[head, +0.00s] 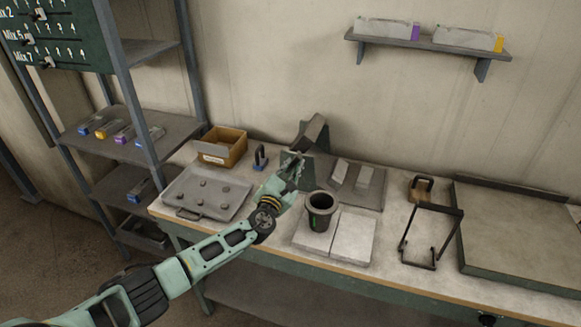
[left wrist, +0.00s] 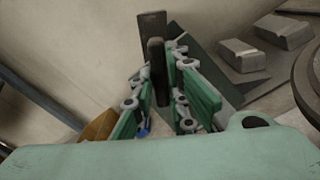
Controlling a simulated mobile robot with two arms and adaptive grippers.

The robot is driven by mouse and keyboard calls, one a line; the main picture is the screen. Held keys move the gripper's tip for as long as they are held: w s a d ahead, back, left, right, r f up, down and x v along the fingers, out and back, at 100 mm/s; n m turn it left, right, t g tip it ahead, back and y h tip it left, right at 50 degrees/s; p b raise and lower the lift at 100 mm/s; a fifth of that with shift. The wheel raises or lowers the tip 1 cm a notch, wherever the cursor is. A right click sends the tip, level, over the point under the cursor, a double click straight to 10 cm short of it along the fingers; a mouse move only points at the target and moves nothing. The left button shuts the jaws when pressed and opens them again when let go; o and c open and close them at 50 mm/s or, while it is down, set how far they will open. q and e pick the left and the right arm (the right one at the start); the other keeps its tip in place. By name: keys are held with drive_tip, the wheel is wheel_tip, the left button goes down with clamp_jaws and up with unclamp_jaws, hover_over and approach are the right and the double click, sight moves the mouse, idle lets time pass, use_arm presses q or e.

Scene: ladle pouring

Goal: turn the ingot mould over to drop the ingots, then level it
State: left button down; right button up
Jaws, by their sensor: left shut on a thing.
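The ingot mould (head: 312,131) is a dark grey block, tilted, at dark green upright plates (head: 297,172) towards the back of the bench. My left gripper (head: 297,162) is at its near side. In the left wrist view the fingers of my left gripper (left wrist: 166,78) are closed around a dark upright handle (left wrist: 156,58) in front of the mould (left wrist: 152,25). Two pale grey ingots (head: 339,171) (head: 364,178) lie on a dark flat plate (head: 374,196) right of the mould. The mould's cavity is hidden. My right gripper is not in view.
A dark crucible (head: 321,209) stands on pale slabs (head: 354,238) in front of the plate. A grey tray with small lumps (head: 240,203), a cardboard box (head: 221,147) and a dark padlock-shaped weight (head: 260,158) are left. A black wire frame (head: 432,238) stands right.

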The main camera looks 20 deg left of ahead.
use_arm(q)
drive_tip(key=shift+m, duration=0.6)
idle(0.3)
drive_tip(key=c, duration=1.7)
unclamp_jaws()
drive_tip(key=s, duration=1.2)
drive_tip(key=shift+a, duration=0.2)
